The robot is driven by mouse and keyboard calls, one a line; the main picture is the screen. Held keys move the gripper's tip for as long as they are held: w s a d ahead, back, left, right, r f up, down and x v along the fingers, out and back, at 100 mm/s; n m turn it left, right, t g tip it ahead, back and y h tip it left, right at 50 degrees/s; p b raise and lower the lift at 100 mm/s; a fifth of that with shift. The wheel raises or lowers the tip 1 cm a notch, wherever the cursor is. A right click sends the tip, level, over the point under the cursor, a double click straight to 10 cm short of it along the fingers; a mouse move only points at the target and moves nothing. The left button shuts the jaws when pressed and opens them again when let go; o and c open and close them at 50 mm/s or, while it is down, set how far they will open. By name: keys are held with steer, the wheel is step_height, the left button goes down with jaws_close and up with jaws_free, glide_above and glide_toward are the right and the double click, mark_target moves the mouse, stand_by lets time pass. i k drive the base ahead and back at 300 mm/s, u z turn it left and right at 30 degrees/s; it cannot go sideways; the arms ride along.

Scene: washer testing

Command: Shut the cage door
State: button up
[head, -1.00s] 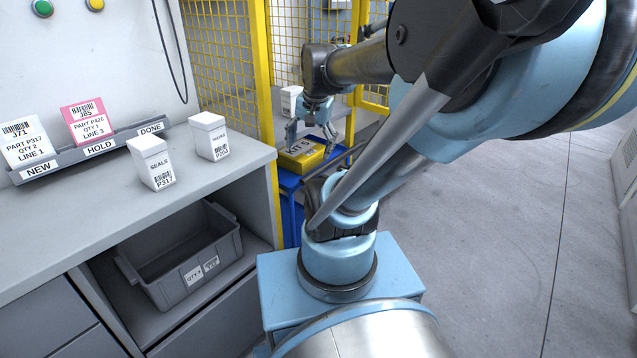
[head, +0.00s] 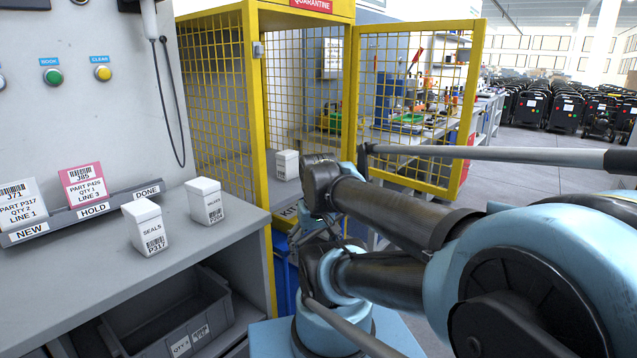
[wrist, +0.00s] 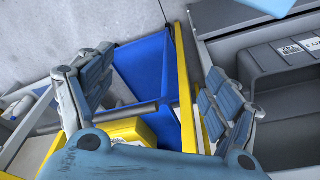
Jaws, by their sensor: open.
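The cage (head: 257,110) has a yellow frame, mesh walls and a QUARANTINE sign on top. Its mesh door (head: 475,75) stands open, swung out to the right, with a clear gap between its free edge and the left front post. A white box (head: 287,165) stands inside the cage. My gripper (head: 340,235) is low in front of the cage, partly hidden by my arm, apart from the door. In the wrist view my gripper (wrist: 155,85) has its fingers spread, with nothing held. The door is not identifiable there.
A blue bin (wrist: 145,65) and a yellow kit box (wrist: 122,128) lie below my gripper. The bench (head: 60,290) at left holds white boxes (head: 145,228) and a card rack (head: 110,207). A grey bin (head: 165,320) sits underneath. Floor (head: 510,180) behind the door is open.

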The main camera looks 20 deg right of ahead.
mark_target(472, 54)
steer(key=z, duration=0.05)
steer(key=k, duration=0.5)
steer(key=z, duration=1.95)
steer(key=i, duration=3.8)
steer(key=u, duration=0.3)
